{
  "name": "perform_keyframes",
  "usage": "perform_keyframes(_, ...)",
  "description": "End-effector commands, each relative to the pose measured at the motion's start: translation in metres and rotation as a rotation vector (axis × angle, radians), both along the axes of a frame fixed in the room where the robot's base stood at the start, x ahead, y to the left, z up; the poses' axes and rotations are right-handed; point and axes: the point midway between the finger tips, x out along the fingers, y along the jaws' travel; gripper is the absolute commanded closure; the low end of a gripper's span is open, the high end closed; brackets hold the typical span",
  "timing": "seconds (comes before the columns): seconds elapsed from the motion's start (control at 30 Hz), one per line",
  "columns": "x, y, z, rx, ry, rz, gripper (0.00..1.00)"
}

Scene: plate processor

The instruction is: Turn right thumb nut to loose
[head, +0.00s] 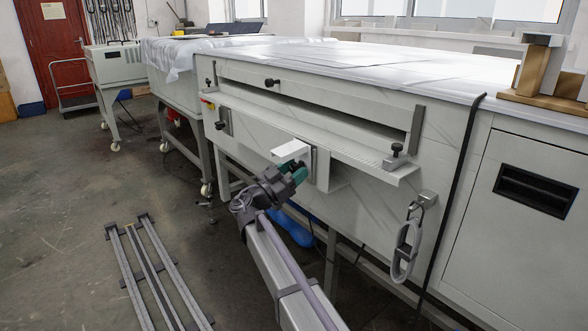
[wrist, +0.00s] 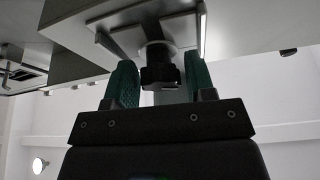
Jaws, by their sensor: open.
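My gripper (head: 298,171), with green fingers, is in front of the white bracket (head: 292,150) under the machine's long ledge. In the wrist view my gripper (wrist: 158,68) is open, with one green finger on each side of a dark lobed thumb nut (wrist: 157,76). Gaps show between the nut and both fingers. The nut sits on a short stem below a pale plate (wrist: 160,35). In the head view my gripper and the bracket hide this nut. Another dark knob with a block (head: 397,152) stands at the ledge's right end; I cannot tell which the task calls right.
The ledge (head: 350,157) runs above and to the right of my gripper. A grey looped handle (head: 405,245) hangs farther right. Metal rails (head: 150,265) lie on the floor to the left, with open floor beyond.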

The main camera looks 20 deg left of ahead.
Motion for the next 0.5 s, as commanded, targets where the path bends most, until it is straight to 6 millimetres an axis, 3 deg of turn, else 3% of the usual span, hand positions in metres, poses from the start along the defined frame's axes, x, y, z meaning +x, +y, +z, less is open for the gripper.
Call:
perform_keyframes(0.37,-0.0003,0.0002,-0.0002,0.000,0.000,0.000,0.83)
perform_keyframes(0.5,-0.0012,-0.0008,-0.0003,-0.044,0.028,0.001,0.84)
